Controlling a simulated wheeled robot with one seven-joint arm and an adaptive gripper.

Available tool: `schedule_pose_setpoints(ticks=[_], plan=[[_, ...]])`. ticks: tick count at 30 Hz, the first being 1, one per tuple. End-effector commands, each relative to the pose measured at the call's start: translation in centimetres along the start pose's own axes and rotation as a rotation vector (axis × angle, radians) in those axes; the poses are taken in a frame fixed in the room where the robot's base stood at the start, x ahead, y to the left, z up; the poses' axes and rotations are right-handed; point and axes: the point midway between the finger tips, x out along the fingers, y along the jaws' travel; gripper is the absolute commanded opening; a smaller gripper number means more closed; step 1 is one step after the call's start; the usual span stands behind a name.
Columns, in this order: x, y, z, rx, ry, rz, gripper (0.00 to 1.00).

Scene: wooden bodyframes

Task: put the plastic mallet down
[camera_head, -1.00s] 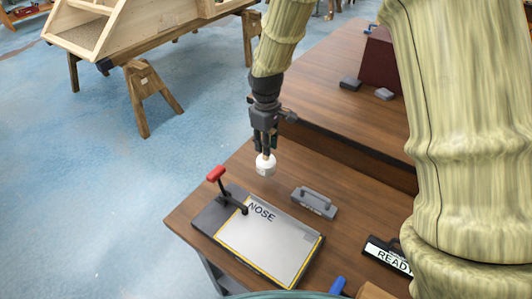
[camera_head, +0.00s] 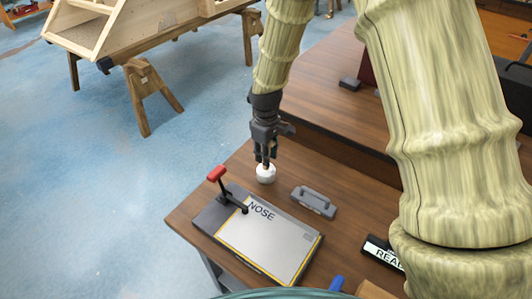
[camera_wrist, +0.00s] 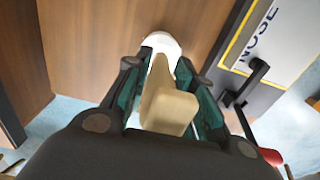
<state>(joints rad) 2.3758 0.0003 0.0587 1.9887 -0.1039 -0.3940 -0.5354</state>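The plastic mallet has a white head (camera_head: 266,174) and a beige handle (camera_wrist: 166,108). My gripper (camera_head: 265,158) is shut on the handle, which shows between the two fingers in the wrist view. The mallet hangs head down below the fingers, over the left back part of the wooden table (camera_head: 197,200). The head is at or just above the table top; I cannot tell whether it touches. The fingers hide most of the handle in the head view.
A board marked NOSE (camera_head: 268,240) with a red-handled clamp (camera_head: 216,173) lies in front of the mallet. A grey handled block (camera_head: 314,202) lies to the right. A READY sign (camera_head: 383,253) and a blue-handled tool (camera_head: 337,284) are near the front.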

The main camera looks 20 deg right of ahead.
Motion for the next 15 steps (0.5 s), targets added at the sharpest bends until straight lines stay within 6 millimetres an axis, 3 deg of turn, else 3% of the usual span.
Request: schedule_pose_setpoints(ticks=[2,15], plan=[[-0.01,0.00,0.01,0.000,0.000,0.000,0.44],[-0.58,0.02,-0.02,0.000,0.001,0.001,0.44]])
